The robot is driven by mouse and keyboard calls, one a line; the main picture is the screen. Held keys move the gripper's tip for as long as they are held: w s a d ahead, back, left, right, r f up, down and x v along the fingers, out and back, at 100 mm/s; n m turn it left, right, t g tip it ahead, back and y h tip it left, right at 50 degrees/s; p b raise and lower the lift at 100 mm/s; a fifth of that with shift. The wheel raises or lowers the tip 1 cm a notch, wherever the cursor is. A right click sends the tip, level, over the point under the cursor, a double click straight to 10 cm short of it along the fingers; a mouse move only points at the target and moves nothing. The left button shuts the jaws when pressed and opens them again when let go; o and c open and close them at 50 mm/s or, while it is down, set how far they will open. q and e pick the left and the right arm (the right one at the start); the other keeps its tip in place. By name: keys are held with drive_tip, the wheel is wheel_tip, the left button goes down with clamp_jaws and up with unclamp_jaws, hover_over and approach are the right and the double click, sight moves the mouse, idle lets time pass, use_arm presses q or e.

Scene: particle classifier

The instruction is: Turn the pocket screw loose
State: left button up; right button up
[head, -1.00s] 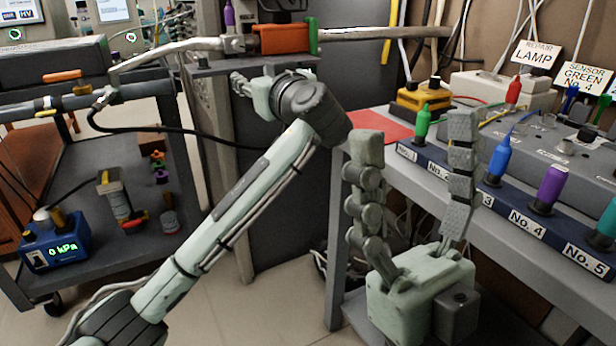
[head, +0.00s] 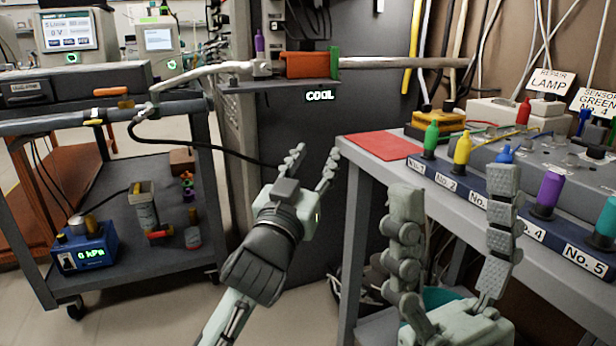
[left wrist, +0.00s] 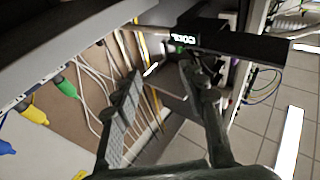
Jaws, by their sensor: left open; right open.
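I cannot make out for certain which part is the pocket screw. In the head view an orange block (head: 307,64) with a green plate (head: 334,63) at its right end sits on a small grey shelf (head: 262,87), in line with a pale pipe. A small purple piece (head: 259,42) stands upright left of the block. My left gripper (head: 314,163) is open and empty, fingers pointing up, below the shelf in the picture and apart from it. In the left wrist view its fingers (left wrist: 160,78) are spread, with the lit COOL sign (left wrist: 186,39) beyond. My right gripper (head: 455,188) is open and empty before the bench.
A cart with a blue kPa gauge box (head: 84,247) stands left. A black hose (head: 200,152) hangs between cart and shelf. Floor shows between them.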

use_arm(q)
drive_tip(key=s+a+r+m+t+h+b, duration=0.1)
drive_tip(key=s+a+r+m+h, duration=0.1)
drive_tip(key=s+h, duration=0.2)
drive_tip(key=shift+s, duration=1.8)
